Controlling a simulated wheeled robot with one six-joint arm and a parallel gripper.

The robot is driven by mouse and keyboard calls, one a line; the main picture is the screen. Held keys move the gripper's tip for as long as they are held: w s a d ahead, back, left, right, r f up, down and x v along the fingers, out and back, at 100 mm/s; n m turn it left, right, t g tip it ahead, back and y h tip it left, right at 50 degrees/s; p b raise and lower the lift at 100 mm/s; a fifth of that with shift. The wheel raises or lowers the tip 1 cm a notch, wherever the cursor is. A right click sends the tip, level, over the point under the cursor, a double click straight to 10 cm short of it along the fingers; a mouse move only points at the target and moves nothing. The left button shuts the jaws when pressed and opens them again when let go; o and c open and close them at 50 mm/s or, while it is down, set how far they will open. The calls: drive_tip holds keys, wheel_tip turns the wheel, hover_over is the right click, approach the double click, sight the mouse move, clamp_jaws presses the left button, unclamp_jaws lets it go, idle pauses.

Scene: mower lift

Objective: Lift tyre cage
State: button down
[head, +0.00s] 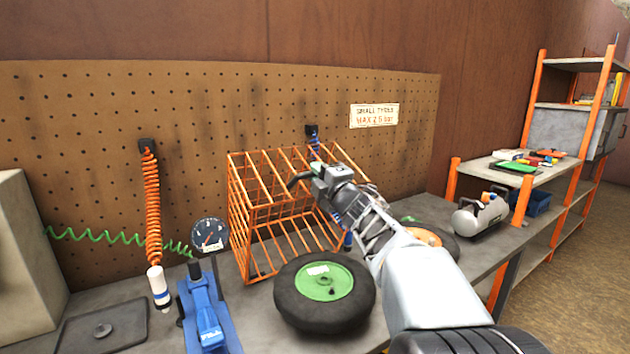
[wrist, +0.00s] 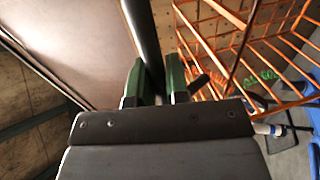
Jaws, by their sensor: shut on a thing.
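The tyre cage (head: 262,212) is an orange wire frame at the back of the bench, in front of the pegboard. It also shows in the wrist view (wrist: 236,45). My gripper (head: 316,180) is at the cage's top front. A dark handle (head: 298,181) sticks out to its left. In the wrist view, the green fingers of my gripper (wrist: 157,72) are closed around a dark bar (wrist: 143,30), which I take for this handle. My arm hides the cage's right side. I cannot tell whether the cage's base touches the bench.
A black tyre with a green hub (head: 325,287) lies before the cage. Another wheel with an orange hub (head: 428,236) lies right, partly behind my arm. A gauge (head: 209,236) and blue tool (head: 207,310) stand left. A grey compressor (head: 481,214) sits at the bench's right end.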

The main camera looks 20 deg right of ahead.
drive_tip(key=c, duration=1.1)
unclamp_jaws()
drive_tip(key=shift+s, duration=0.1)
drive_tip(key=b+v, duration=0.1)
drive_tip(key=v, duration=1.2)
drive_tip(key=shift+s, duration=0.3)
